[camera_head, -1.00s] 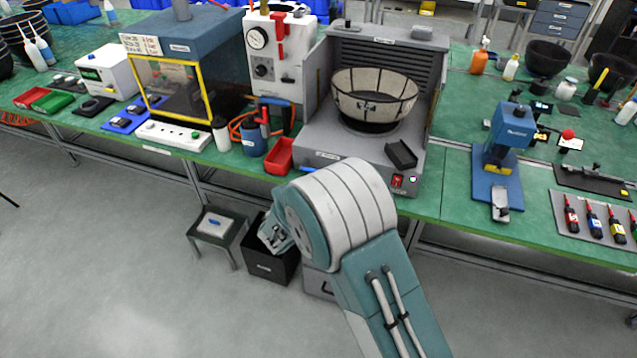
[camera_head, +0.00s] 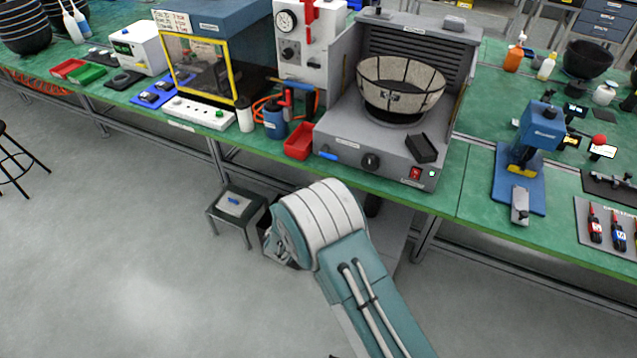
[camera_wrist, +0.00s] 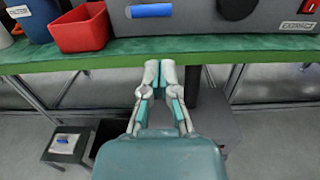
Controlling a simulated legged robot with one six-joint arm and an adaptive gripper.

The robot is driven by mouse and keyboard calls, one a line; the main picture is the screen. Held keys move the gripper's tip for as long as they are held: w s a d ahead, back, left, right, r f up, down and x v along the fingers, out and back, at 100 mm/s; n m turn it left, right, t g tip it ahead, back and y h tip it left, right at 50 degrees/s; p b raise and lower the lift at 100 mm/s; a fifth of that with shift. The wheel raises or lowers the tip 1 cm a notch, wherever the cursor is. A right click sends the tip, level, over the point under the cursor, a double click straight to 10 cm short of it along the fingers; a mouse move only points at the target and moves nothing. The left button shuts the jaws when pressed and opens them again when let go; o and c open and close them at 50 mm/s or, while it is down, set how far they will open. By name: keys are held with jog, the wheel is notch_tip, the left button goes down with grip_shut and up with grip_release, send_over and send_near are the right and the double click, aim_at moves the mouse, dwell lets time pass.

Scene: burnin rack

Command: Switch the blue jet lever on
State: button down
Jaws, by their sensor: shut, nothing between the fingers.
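The blue jet lever (camera_head: 328,154) is a small blue bar on the front face of the grey machine (camera_head: 345,140), left of its black knob. It also shows in the wrist view (camera_wrist: 150,10), at the top, lying roughly level. My gripper (camera_wrist: 161,68) is in the middle of the wrist view, shut and empty, its fingertips just below the green bench edge and below the lever, apart from it. In the head view my arm stands in front of the bench and the fingertips are not clear.
A red bin (camera_head: 299,141) and a blue container (camera_head: 275,123) stand left of the machine. The black knob (camera_head: 370,161) and red switch (camera_head: 415,173) are to the right of the lever. The green bench edge (camera_wrist: 110,57) crosses close above my fingers. A stool (camera_head: 235,205) stands below.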

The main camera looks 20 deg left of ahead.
aim_at(329, 168)
jog(key=w, duration=0.8)
jog(key=shift+d+r, duration=0.2)
jog(key=shift+d, duration=0.15)
